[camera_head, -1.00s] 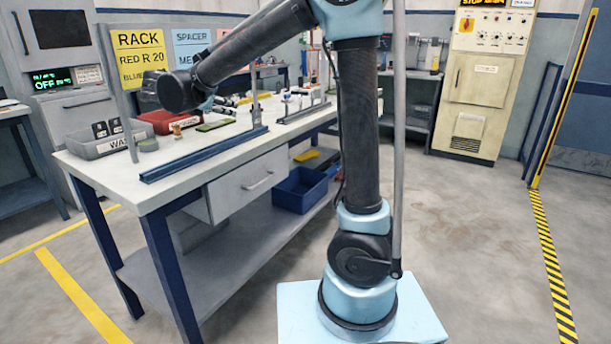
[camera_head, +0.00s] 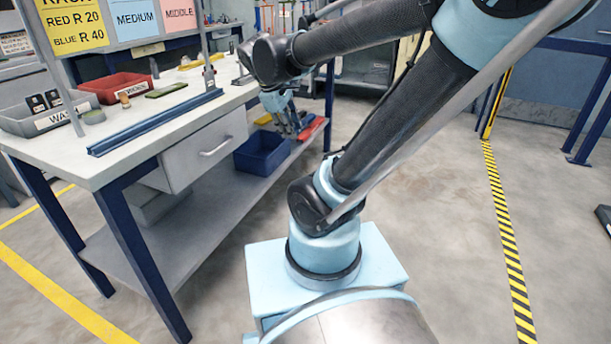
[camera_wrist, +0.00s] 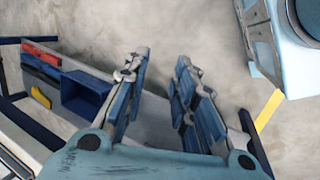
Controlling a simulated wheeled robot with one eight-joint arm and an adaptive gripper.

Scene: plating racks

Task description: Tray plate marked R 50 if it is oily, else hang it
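My gripper (camera_head: 294,130) hangs pointing down in front of the bench's right part, at about shelf height in the head view. In the wrist view its two fingers (camera_wrist: 161,62) are apart with nothing between them, over floor and the edge of the lower shelf. I cannot pick out a plate marked R 50. A grey bin (camera_head: 18,121) labelled WASH stands at the left of the bench with small dark plates in it. A red bin (camera_head: 118,87) with a partly readable label is behind it. A yellow sign (camera_head: 75,28) reads RED R 20, BLUE R 40.
The white bench (camera_head: 115,163) carries a blue rail (camera_head: 155,122), a green strip (camera_head: 166,90) and a grey post. On the lower shelf stands a blue bin (camera_head: 262,153), also seen in the wrist view (camera_wrist: 86,97), near red and yellow items.

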